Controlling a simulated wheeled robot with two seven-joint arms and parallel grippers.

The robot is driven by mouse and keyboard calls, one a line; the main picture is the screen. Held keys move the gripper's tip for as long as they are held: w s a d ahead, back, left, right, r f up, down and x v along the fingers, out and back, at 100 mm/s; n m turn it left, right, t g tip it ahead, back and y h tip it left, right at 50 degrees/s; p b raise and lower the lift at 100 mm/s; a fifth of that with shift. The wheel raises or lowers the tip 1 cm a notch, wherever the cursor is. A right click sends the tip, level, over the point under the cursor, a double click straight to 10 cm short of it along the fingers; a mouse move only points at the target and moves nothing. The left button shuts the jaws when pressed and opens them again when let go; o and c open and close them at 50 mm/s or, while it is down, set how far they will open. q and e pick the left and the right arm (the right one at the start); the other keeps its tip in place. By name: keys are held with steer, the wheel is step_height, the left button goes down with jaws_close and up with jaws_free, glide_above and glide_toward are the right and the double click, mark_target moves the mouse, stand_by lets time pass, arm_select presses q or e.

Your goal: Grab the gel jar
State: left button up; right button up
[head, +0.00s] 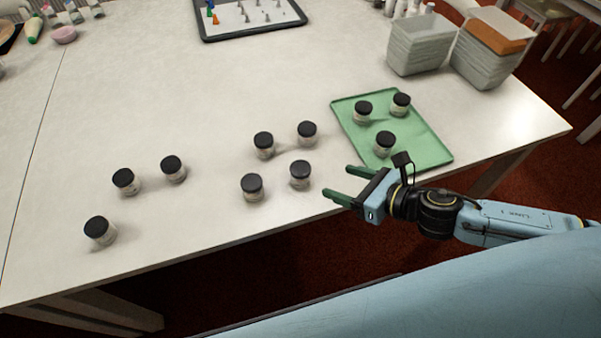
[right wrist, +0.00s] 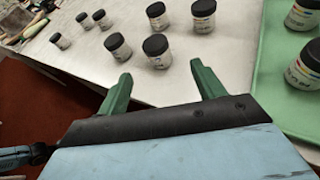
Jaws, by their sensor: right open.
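Several gel jars with black lids and pale bodies stand upright on the white table. Four sit in a middle cluster, and the one nearest my right gripper is this gel jar (head: 300,174). Three more stand at the left, one of them a gel jar (head: 100,231) near the front edge. Three stand on a green tray (head: 424,146), one a gel jar (head: 384,144). My right gripper (head: 337,181) is open and empty, its green fingers pointing left, just right of the middle cluster. In the right wrist view, a gel jar (right wrist: 157,50) stands beyond the fingers (right wrist: 162,80). My left gripper is out of view.
Grey stacked bins (head: 421,50) stand at the back right, one beside them holding something orange. A dark-rimmed tray (head: 250,30) with small cones lies at the back. The table's middle behind the jars is clear.

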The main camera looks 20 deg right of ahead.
mark_target(309, 176)
steer(key=shift+s+f+n+y, duration=0.15)
steer(key=shift+n+y, duration=0.15)
steer(key=shift+n, duration=0.4)
steer(key=x, duration=0.7)
steer(key=shift+a+f, duration=0.15)
steer(key=shift+f, duration=0.1)
steer(key=shift+w+a+f, duration=0.2)
steer(key=shift+w+a, duration=0.1)
steer(key=shift+w, duration=0.15)
steer(key=shift+g, duration=0.3)
steer(key=b+x, duration=0.1)
steer(key=x, duration=0.3)
steer(key=shift+w+a+f, duration=0.15)
steer(key=shift+a+f, duration=0.05)
steer(key=shift+f, duration=0.15)
steer(key=c, duration=0.4)
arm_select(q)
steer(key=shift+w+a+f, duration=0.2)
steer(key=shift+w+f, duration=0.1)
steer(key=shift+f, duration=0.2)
arm_select(e)
steer(key=c, duration=0.7)
